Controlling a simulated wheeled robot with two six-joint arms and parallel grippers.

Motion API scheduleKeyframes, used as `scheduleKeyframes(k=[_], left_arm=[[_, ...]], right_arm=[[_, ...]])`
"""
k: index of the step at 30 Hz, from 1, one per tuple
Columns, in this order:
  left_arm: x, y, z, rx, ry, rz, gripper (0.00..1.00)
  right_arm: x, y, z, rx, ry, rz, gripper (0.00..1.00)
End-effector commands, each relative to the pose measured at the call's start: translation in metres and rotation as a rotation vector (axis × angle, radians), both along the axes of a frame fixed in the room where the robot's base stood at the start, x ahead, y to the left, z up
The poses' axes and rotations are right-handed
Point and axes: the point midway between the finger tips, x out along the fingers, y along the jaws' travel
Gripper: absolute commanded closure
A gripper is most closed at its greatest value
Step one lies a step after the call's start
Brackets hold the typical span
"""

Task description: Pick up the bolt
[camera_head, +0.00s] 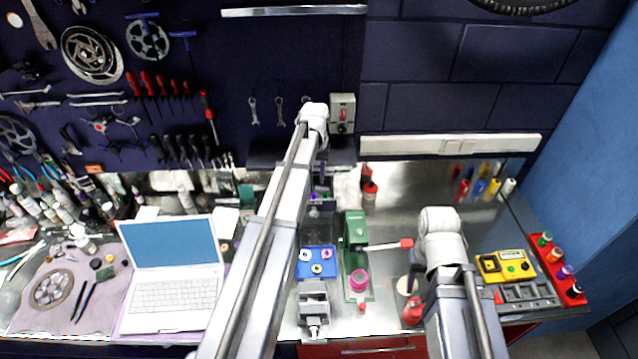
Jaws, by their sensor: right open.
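I cannot make out a bolt for certain in the head view; small parts on the bench are too small to tell apart. My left arm rises from the bottom to its bend near the back wall. My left gripper (319,182) hangs below that bend, mostly hidden, and its jaws cannot be read. My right arm bends over the right part of the bench. My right gripper (412,281) points down beside it, open, small and partly hidden, above the bench near a red object (412,311). I see nothing held in it.
A blue tray (304,273) with several rings, a grey vise (313,300) and a green press (355,230) with a red-tipped lever stand mid-bench. A laptop (172,290) is left. A yellow box (490,263) and red rack (545,262) are right.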

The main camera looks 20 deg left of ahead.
Motion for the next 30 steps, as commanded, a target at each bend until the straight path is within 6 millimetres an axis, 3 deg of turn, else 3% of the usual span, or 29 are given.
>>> scheduleKeyframes(k=[5,15,23,30], left_arm=[[0.002,0.006,0.002,-0.002,-0.002,0.011,0.67],[0.002,0.006,-0.025,-0.002,-0.002,0.01,0.67],[0.002,0.006,-0.027,-0.002,-0.002,0.01,0.67],[0.001,0.008,-0.051,-0.002,-0.002,0.01,0.67]], right_arm=[[0.0,0.0,0.002,0.0,0.0,0.0,0.48],[0.0,0.0,-0.025,0.0,0.0,0.013,0.48],[0.0,0.0,-0.027,-0.001,0.0,0.017,0.48],[0.0,0.0,-0.051,-0.001,0.0,0.02,0.48]])
